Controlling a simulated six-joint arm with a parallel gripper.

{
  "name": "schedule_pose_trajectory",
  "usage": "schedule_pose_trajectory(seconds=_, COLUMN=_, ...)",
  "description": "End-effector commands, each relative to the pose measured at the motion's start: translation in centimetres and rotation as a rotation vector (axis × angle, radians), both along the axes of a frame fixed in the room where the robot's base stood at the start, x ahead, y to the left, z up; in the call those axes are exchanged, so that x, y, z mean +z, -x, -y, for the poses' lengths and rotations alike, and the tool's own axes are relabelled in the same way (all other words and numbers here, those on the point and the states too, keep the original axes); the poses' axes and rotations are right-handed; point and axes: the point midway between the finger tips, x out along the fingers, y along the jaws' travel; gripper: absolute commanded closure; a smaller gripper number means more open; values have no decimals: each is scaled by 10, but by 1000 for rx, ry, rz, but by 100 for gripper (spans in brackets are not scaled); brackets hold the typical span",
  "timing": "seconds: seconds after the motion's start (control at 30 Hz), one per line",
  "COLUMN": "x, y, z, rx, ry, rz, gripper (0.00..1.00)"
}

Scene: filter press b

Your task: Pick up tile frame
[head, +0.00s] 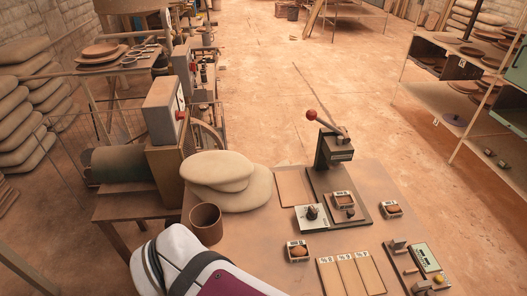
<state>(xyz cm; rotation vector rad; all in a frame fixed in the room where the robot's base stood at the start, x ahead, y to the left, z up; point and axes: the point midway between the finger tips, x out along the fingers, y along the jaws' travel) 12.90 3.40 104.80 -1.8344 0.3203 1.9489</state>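Nothing in view can be read as labelled tile frame, and I cannot tell which item it is. The worktable (245,235) holds several small items. A small light-rimmed frame or tray (343,200) with reddish-brown contents sits on the base plate of a lever press (335,150) with a red knob. A similar one (391,209) lies right of the press. Another (298,251), holding a rounded brown lump, lies nearer and to the left. My white arm with a purple part shows at the bottom left. My gripper is outside the picture.
A dial box (312,217) stands beside the press. A flat board (293,188), three marked strips (351,274), and a device with a display (426,258) lie on the table. Stacked rounded bags (230,180) and a brown cup (206,223) stand at its left.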

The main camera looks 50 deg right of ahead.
Motion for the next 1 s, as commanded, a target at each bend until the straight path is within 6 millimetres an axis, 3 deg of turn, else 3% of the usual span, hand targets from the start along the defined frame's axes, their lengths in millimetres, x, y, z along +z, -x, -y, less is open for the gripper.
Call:
schedule_pose_trajectory(seconds=0.43, x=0, y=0, z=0, rx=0, ry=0, rz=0, gripper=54)
schedule_pose_trajectory(seconds=0.73, x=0, y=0, z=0, rx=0, ry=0, rz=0, gripper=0)
schedule_pose_trajectory(seconds=0.93, x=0, y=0, z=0, rx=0, ry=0, rz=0, gripper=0)
schedule_pose_trajectory(seconds=1.0, x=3, y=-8, z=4, rx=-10, ry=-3, rz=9, gripper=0)
